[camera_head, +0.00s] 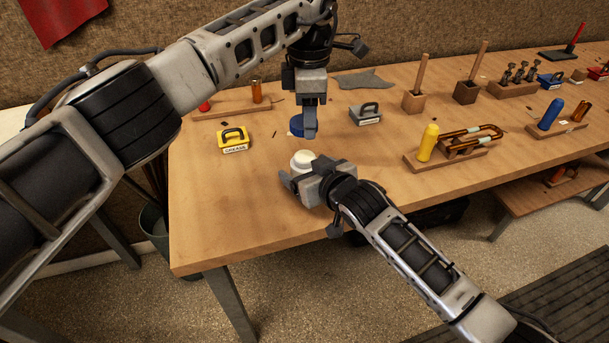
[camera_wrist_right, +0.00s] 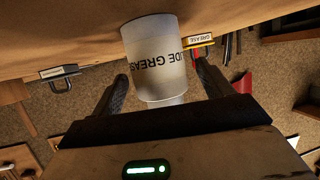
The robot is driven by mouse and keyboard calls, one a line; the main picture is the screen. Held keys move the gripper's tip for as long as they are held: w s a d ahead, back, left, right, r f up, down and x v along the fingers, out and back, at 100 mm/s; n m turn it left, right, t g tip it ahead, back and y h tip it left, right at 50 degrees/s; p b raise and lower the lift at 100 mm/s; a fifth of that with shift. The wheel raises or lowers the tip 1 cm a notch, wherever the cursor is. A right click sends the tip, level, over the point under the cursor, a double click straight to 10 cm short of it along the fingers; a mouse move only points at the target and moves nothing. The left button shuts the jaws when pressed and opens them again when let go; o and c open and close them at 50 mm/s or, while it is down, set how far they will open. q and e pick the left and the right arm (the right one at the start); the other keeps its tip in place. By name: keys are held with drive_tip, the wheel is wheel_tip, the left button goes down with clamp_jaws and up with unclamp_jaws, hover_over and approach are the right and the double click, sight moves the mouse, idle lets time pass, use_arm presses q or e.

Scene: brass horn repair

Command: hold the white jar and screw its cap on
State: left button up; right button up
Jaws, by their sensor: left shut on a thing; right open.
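The white jar (camera_head: 302,159) stands on the table near its front edge, with no cap on its top. In the right wrist view the jar (camera_wrist_right: 158,55) shows upside-down "GREASE" lettering and a narrower neck. My right gripper (camera_wrist_right: 162,78) is open, with one finger on each side of the jar; I cannot make out contact. In the head view the right gripper (camera_head: 303,178) hides the jar's lower part. My left gripper (camera_head: 310,134) points down beyond the jar, shut on a blue cap (camera_head: 297,124), which its fingers partly hide.
A yellow grease tin (camera_head: 234,140) stands left of the jar and a grey tin (camera_head: 366,114) stands behind it to the right. A wooden holder with a yellow-handled tool (camera_head: 428,143) is further right. The tabletop between the yellow tin and the jar is mostly clear.

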drive_tip(key=shift+w+a+f, duration=0.15)
drive_tip(key=shift+w+a, duration=0.1)
drive_tip(key=shift+w, duration=0.1)
drive_tip(key=c, duration=1.4)
use_arm(q)
drive_tip(key=shift+f, duration=0.1)
use_arm(e)
drive_tip(key=shift+c, duration=0.4)
use_arm(q)
hover_over(309, 156)
drive_tip(key=shift+f, duration=2.4)
drive_tip(key=shift+f, duration=0.9)
